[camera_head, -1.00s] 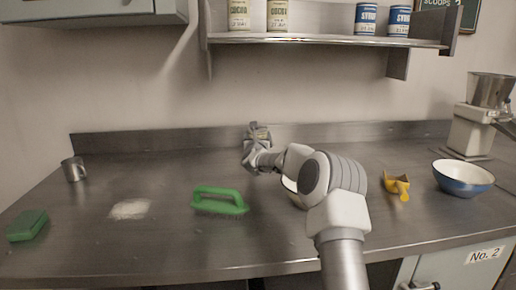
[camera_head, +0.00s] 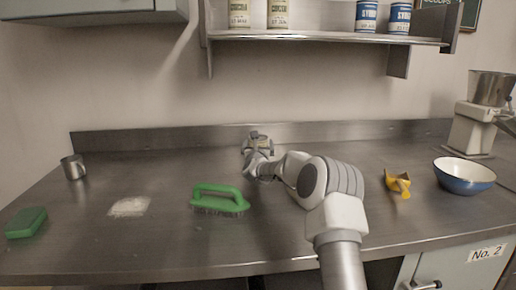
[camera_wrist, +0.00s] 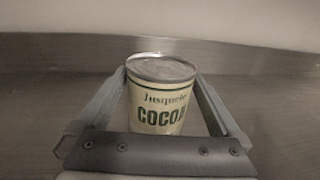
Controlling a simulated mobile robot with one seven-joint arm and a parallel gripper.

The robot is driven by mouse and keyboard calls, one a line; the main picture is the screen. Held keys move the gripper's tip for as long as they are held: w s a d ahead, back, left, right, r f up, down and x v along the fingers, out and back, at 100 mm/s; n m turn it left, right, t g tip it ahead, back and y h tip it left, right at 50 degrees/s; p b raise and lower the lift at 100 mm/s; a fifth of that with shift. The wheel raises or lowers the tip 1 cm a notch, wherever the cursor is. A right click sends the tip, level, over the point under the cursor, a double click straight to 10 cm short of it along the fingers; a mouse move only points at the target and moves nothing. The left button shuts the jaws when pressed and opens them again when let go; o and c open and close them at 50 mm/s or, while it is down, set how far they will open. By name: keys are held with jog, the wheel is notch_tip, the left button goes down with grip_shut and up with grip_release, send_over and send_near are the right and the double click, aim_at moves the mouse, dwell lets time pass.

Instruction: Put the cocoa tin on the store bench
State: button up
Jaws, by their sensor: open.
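A cream cocoa tin (camera_wrist: 160,100) with dark lettering and a grey metal lid stands upright in the wrist view. My gripper (camera_wrist: 160,76) is open, with one finger on each side of the tin and narrow gaps at most. The tin's lower end is hidden behind the gripper's body. In the head view my gripper (camera_head: 257,138) is low at the back of the steel bench (camera_head: 165,235), near its upstand. The tin cannot be made out clearly there.
A green brush (camera_head: 219,198), white powder patch (camera_head: 129,207), green sponge (camera_head: 27,223) and metal mug (camera_head: 73,167) lie left. A yellow scoop (camera_head: 398,183), blue bowl (camera_head: 464,175) and grinder (camera_head: 474,128) are right. A shelf (camera_head: 325,38) with several tins hangs above.

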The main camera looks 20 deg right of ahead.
jog(key=v, duration=1.2)
dwell(0.4)
